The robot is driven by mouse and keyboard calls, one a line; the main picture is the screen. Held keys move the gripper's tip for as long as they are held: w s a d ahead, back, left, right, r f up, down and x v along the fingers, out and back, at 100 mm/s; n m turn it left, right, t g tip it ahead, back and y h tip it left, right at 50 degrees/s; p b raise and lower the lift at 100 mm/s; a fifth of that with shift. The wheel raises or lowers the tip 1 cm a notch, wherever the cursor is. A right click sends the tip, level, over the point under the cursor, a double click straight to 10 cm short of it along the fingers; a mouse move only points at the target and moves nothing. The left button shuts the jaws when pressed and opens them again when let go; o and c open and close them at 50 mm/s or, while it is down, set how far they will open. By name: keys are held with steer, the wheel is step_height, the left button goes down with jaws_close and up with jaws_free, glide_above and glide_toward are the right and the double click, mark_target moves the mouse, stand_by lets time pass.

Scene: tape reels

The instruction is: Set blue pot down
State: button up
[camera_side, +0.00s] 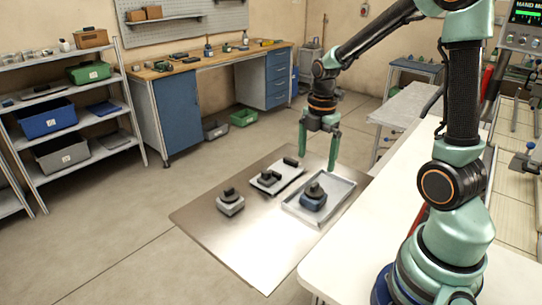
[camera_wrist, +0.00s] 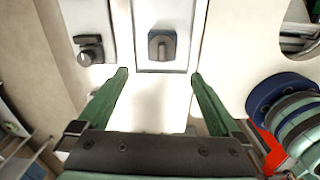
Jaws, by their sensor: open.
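The blue pot (camera_side: 313,198), with a dark knob on top, stands upright in a shallow grey tray (camera_side: 339,203) on the metal table. In the wrist view the pot (camera_wrist: 162,48) shows inside the tray, beyond the fingertips and roughly centred between them. My gripper (camera_side: 317,157) is open and empty, above and behind the pot in the side view. The wrist view also shows both green fingers (camera_wrist: 159,73) spread, with nothing between them and apart from the pot.
A white plate (camera_side: 293,181) with dark parts lies left of the tray. A grey pot (camera_side: 230,205) with a dark knob stands farther left. The table's front part (camera_side: 255,250) is bare. A white bench (camera_side: 380,215) stands at the right.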

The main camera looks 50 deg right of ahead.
steer(key=s+a+r+m+t, duration=0.2)
steer(key=a+r+m, duration=0.3)
steer(key=m, duration=0.3)
steer(key=s+a+r+m+t, duration=0.3)
steer(key=a+r+m, duration=0.3)
steer(key=a+m, duration=0.2)
steer(key=shift+r+m, duration=0.2)
steer(key=shift+m, duration=0.4)
